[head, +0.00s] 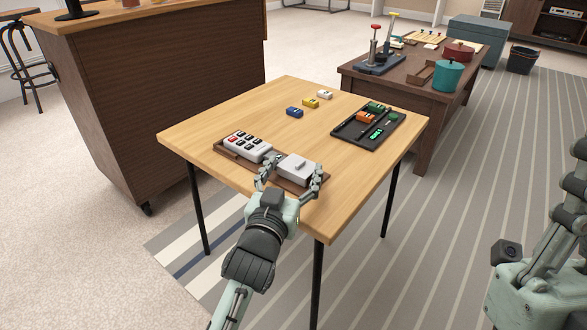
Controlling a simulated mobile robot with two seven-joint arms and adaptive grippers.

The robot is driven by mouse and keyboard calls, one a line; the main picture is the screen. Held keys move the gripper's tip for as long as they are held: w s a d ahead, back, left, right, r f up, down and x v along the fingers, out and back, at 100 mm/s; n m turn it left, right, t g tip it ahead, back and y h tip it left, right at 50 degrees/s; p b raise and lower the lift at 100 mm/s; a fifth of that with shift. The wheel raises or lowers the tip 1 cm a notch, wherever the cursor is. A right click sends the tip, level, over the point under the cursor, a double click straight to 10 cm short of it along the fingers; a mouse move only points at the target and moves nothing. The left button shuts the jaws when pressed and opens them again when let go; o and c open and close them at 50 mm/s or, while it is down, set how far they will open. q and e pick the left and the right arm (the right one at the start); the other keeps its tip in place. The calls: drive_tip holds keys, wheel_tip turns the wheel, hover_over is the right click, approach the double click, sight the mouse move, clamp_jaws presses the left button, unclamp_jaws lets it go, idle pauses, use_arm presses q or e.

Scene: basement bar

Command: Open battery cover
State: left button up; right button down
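A white device with a keypad of dark buttons and one red button (248,147) lies on a brown tray (231,155) near the table's left front side. Beside it, on the same tray, is a light grey cover (297,166) with a small raised handle on top. My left gripper (295,163) reaches over the table's front edge. Its fingers are spread wide, one on each side of the grey cover. I cannot tell whether they touch it. Of my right arm, only part shows at the right edge; its fingers are out of view.
The wooden table (230,118) also holds a black tray (350,131) with green and orange items, and blue (294,112), yellow (310,103) and white (325,94) blocks. A dark brown table (428,96) with pots stands behind right; a wooden counter (160,95) stands left.

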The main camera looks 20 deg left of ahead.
sight(293, 173)
use_arm(q)
drive_tip(key=o, duration=0.4)
drive_tip(key=shift+o, duration=0.2)
wheel_tip(293, 173, up, 10)
idle(0.4)
drive_tip(key=shift+s, duration=0.1)
